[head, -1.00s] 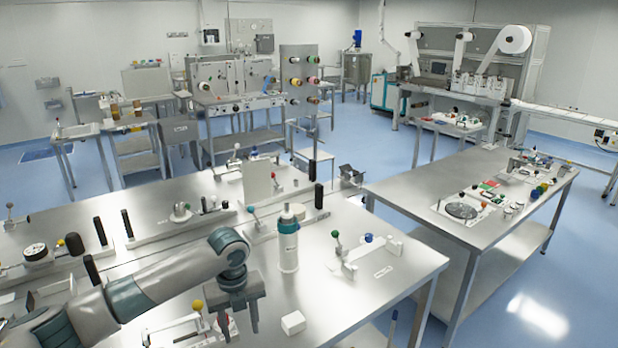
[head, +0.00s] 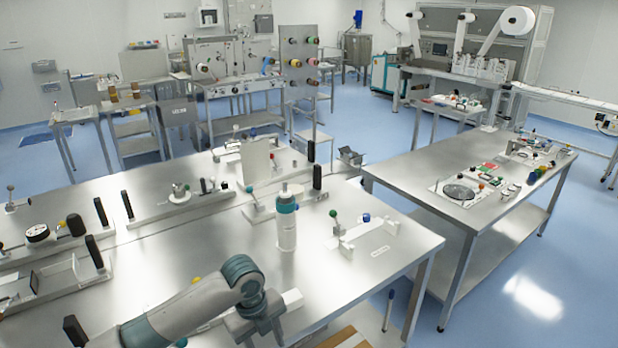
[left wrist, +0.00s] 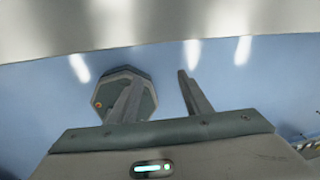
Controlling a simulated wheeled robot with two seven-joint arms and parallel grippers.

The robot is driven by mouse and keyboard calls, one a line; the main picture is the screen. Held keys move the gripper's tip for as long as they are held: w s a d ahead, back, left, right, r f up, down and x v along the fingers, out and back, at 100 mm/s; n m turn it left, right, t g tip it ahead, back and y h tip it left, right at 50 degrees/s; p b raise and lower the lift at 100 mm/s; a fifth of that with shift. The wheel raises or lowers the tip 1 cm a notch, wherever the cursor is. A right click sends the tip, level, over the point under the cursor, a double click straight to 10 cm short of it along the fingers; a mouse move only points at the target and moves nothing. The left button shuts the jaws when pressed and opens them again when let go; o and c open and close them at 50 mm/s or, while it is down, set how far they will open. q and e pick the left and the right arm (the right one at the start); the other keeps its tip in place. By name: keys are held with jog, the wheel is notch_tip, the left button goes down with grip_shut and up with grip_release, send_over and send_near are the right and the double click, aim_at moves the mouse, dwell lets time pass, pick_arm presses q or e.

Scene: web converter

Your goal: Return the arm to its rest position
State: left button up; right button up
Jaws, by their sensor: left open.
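My left arm comes in from the lower left in the head view. Its wrist and gripper (head: 262,325) are at the bottom edge, near the front of the steel bench (head: 340,290); the fingertips are cut off there. In the left wrist view the two fingers of my left gripper (left wrist: 158,95) stand apart with nothing between them, over blue floor. My right gripper does not show.
A white bottle with a teal cap (head: 287,228) stands on the bench beyond my left wrist. A white block (head: 292,299) lies right beside the wrist. A second steel table (head: 430,190) is at the right.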

pick_arm(q)
jog(key=s+d+f+n+t+h, duration=0.1)
jog(key=s+d+f+n, duration=0.15)
jog(key=s+n, duration=0.35)
jog(key=s+d+f+n+t+h, duration=0.15)
jog(key=s+f+n, duration=0.25)
jog(key=s, duration=0.4)
jog(key=s+a+n+y, duration=0.4)
jog(key=s+a+n, duration=1.25)
jog(key=s, duration=0.25)
jog(key=s+f+b+x, duration=0.1)
jog(key=s+b+x, duration=0.3)
jog(key=x, duration=1.3)
jog(key=s+f+b+x, duration=0.1)
jog(key=s+b+x, duration=0.25)
jog(key=x, duration=1.35)
jog(key=s+a+f+g+b, duration=0.1)
jog(key=s+f+b, duration=0.2)
jog(key=s+f, duration=0.7)
jog(key=s+a+f+b, duration=0.1)
jog(key=s+f+b, duration=0.2)
jog(key=s+f, duration=0.6)
notch_tip(320, 180, down, 7)
jog(key=shift+s+a+r+m+g+b, duration=0.1)
jog(key=shift+s+a+m+g+b, duration=0.2)
jog(key=shift+s+a+m+g, duration=0.1)
